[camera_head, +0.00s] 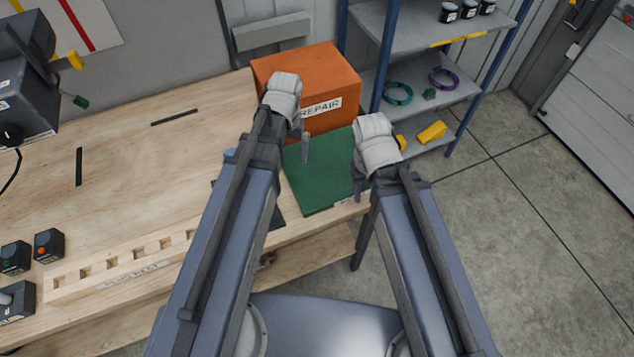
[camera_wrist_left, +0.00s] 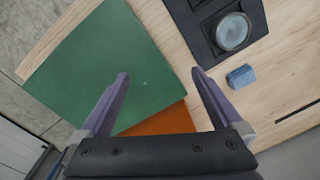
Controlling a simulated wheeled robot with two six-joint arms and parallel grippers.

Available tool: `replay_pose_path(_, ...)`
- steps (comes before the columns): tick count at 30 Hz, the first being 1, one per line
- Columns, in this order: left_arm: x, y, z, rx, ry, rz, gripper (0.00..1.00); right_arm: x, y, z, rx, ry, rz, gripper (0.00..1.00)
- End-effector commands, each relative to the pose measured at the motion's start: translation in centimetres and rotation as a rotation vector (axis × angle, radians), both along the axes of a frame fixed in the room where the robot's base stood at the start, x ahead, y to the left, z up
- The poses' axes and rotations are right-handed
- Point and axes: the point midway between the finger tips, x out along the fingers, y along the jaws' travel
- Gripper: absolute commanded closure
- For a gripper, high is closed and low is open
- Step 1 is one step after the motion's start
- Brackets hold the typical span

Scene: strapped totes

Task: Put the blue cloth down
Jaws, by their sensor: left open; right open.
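The blue cloth (camera_wrist_left: 240,76) is a small folded block lying on the wooden bench, beside a black pad. In the head view only a blue edge of it (camera_head: 230,153) shows left of my left arm. My left gripper (camera_wrist_left: 160,75) is open and empty, above the green mat (camera_wrist_left: 95,55) and apart from the cloth. In the head view my left gripper (camera_head: 304,148) is mostly hidden by its own arm. My right gripper (camera_head: 358,187) is open near the mat's right edge, largely hidden behind its wrist.
An orange REPAIR box (camera_head: 335,75) stands behind the green mat (camera_head: 320,185). The black pad (camera_wrist_left: 205,30) carries a round glassy disc (camera_wrist_left: 233,31). A slotted wooden rack (camera_head: 120,265) lies at the bench front. A shelf (camera_head: 430,95) stands right. The bench's left middle is mostly clear.

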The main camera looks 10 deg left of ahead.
Motion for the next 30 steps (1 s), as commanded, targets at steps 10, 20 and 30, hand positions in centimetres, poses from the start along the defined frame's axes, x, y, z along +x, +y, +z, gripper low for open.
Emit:
replay_pose_path(10, -8.8, -9.4, 0.1, 0.040, 0.024, -0.348, 0.00, 0.0, 0.0, 0.0, 0.000, 0.000, 0.000, 0.50)
replay_pose_path(20, -9.4, -10.1, 0.1, 0.043, 0.026, -0.378, 0.00, 0.0, 0.0, 0.0, 0.000, 0.000, 0.000, 0.50)
replay_pose_path(30, -9.3, -10.1, -3.6, 0.043, 0.026, -0.377, 0.00, 0.0, 0.0, -3.7, 0.000, 0.000, 0.001, 0.50)
